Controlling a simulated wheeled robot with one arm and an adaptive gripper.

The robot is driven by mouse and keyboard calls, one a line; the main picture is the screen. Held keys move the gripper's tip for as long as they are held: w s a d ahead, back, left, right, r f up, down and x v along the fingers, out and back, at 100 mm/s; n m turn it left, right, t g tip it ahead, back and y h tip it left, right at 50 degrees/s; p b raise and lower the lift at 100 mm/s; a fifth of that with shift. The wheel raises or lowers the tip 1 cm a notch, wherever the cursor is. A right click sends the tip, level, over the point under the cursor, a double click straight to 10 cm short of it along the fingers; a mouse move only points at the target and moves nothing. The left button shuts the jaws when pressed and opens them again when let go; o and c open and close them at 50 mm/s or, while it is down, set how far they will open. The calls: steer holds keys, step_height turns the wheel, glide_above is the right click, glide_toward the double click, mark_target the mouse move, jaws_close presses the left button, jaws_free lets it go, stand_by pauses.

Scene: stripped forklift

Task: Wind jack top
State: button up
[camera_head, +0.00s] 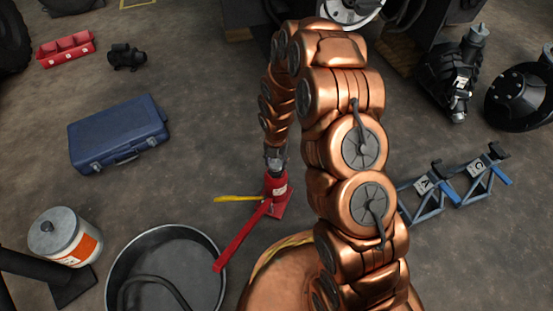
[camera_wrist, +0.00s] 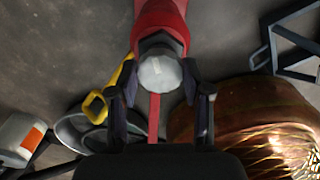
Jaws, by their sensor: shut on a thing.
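A red bottle jack (camera_head: 277,191) stands upright on the floor, with a long red handle (camera_head: 240,238) reaching toward the lower left. My gripper (camera_head: 275,153) is above the jack at its top. In the wrist view, the jack's grey round top (camera_wrist: 160,74) sits between the two dark fingers of my gripper (camera_wrist: 160,92), which are shut on it. The red jack body (camera_wrist: 160,14) shows beyond the top. The lower part of the jack is partly hidden in the wrist view.
A yellow bar (camera_head: 236,198) lies left of the jack. A black round pan (camera_head: 118,262) and a white can (camera_head: 64,238) stand at lower left. A blue case (camera_head: 118,133) lies farther left. Blue jack stands (camera_head: 428,190) are at right. Open floor lies between them.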

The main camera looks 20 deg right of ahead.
steer(key=m+p, duration=0.4)
steer(key=p, duration=0.1)
steer(key=shift+s+r, duration=0.1)
steer(key=shift+r, duration=0.2)
steer(key=m+p, duration=0.4)
steer(key=m, duration=0.1)
steer(key=shift+p, duration=0.3)
steer(key=m+p, duration=0.3)
steer(key=m, duration=0.2)
steer(key=shift+f+m, duration=0.1)
steer(key=shift+m, duration=0.3)
steer(key=m+p, duration=0.2)
steer(key=m, duration=0.3)
steer(key=shift+m, duration=0.3)
steer(key=m+p, duration=0.2)
steer(key=m, duration=0.3)
steer(key=shift+s+f, duration=0.1)
steer(key=m, duration=0.5)
steer(key=shift+p, duration=0.3)
steer(key=m+b, duration=0.1)
steer(key=m, duration=0.3)
steer(key=shift+a+f, duration=0.1)
steer(key=shift+m+b, duration=0.8)
steer(key=shift+m, duration=1.7)
